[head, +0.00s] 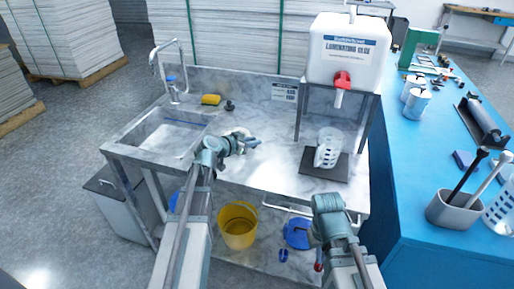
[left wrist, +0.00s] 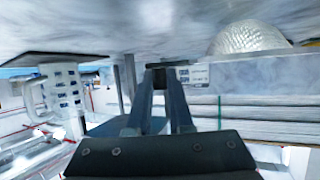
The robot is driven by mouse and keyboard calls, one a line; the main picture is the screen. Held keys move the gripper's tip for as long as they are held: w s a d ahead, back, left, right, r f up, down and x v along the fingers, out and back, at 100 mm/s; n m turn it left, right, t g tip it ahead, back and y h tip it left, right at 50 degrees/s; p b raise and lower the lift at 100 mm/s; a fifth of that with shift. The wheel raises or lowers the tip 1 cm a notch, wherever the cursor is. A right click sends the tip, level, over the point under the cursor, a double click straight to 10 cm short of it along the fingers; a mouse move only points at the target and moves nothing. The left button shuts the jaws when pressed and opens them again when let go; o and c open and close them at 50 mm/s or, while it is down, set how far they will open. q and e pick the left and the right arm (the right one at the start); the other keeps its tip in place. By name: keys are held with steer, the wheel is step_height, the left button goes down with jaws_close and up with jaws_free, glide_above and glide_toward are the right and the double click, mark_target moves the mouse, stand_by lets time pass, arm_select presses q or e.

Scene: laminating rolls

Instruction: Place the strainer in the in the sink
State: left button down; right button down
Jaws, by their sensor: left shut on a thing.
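The strainer, a pale metal mesh bowl (left wrist: 248,38), shows in the left wrist view at the upper right, close to the marble counter. In the head view it is a small whitish shape (head: 236,132) partly hidden behind my left gripper (head: 252,143). My left gripper is over the counter, right of the sink, and is shut on the strainer; the grip point itself is not clear. Its fingers also show in the left wrist view (left wrist: 163,82). The sink (head: 168,137) is a basin at the counter's left end. My right gripper (head: 318,256) is low in front of the counter; its fingers are unclear.
A faucet (head: 172,72) stands behind the sink, with a yellow sponge (head: 211,100) to its right. A yellow bucket (head: 238,226) is under the counter. A blue table (head: 412,160) is at right.

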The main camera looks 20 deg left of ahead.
arm_select(q)
steer(key=shift+f, duration=0.35)
steer(key=shift+r, duration=0.1)
steer(key=shift+a, duration=0.1)
arm_select(e)
steer(key=shift+d+f, duration=0.1)
steer(key=shift+f, duration=0.1)
arm_select(q)
steer(key=shift+f, duration=0.2)
steer(key=c, duration=0.8)
jaws_free()
steer(key=shift+r, duration=0.1)
arm_select(e)
steer(key=shift+f, duration=0.1)
